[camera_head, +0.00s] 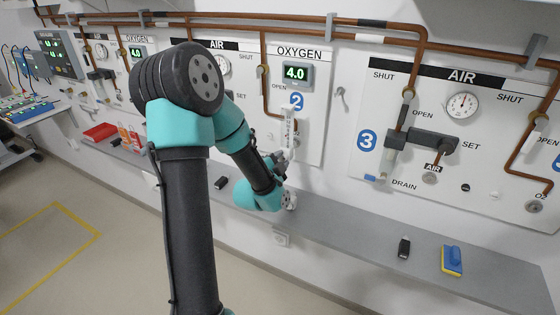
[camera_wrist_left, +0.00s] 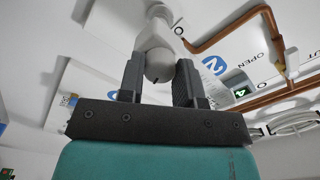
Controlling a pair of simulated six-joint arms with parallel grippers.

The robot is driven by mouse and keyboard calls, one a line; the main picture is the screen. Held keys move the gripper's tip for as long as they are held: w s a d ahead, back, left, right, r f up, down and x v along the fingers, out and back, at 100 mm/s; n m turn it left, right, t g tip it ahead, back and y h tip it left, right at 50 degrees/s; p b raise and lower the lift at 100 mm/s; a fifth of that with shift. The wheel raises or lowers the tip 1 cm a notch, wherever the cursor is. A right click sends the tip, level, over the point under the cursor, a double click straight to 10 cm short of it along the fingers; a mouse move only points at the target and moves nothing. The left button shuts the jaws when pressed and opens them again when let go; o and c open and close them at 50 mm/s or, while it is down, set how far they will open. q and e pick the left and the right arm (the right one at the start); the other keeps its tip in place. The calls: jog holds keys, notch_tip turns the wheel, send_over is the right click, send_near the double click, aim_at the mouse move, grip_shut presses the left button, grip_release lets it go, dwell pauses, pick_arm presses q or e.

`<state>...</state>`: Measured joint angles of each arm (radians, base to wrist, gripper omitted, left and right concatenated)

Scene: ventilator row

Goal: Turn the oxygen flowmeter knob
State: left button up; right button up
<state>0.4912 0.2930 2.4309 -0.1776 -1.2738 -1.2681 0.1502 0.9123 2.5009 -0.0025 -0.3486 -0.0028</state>
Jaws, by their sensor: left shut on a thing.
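The oxygen flowmeter (camera_head: 288,126) is a clear upright tube on the wall panel marked OXYGEN and 2. A green display (camera_head: 295,73) above it reads 4.0; a small part of a green display (camera_wrist_left: 238,90) shows in the left wrist view. My left gripper (camera_head: 282,160) is at the lower end of the flowmeter. In the left wrist view its two dark fingers (camera_wrist_left: 158,72) are shut on the rounded pale grey flowmeter knob (camera_wrist_left: 158,62), one on each side. My own arm hides most of the knob in the head view. My right gripper is not in view.
Copper pipes (camera_head: 250,25) run along the wall above. A grey shelf (camera_head: 340,235) runs below the panels. It bears a dark small object (camera_head: 404,247) and a blue and yellow block (camera_head: 452,260). An AIR panel (camera_head: 440,150) with a gauge stands right.

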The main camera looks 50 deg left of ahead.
pick_arm(q)
jog(key=o, duration=0.9)
jog(key=shift+o, duration=0.2)
